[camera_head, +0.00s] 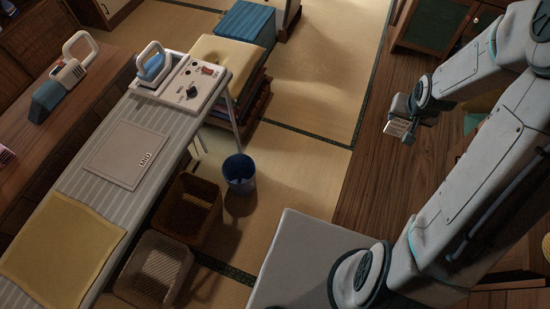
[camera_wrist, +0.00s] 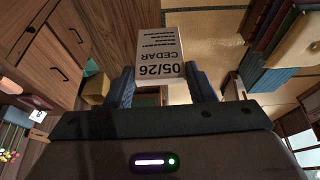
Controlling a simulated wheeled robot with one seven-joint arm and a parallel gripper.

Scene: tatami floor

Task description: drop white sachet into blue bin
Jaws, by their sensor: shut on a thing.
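The white sachet (camera_wrist: 161,62) shows in the wrist view, printed with "05/26 CEDAR" and dark lines. My gripper (camera_wrist: 162,84) is shut on it, with a blue finger on each side. In the head view, my gripper (camera_head: 407,111) is at the right, over the dark wooden floor strip, and the small pale sachet (camera_head: 400,128) hangs at its tip. The blue bin (camera_head: 240,184) stands on the tatami near the middle of the head view, well to the left of my gripper and lower in the picture. Its open top faces up.
Two brown baskets (camera_head: 190,206) (camera_head: 152,270) stand left of the bin. The long ironing board (camera_head: 85,210) lies beyond them, with an iron (camera_head: 152,65) at its far end. Stacked cushions (camera_head: 222,56) stand behind the bin. Tatami right of the bin is clear.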

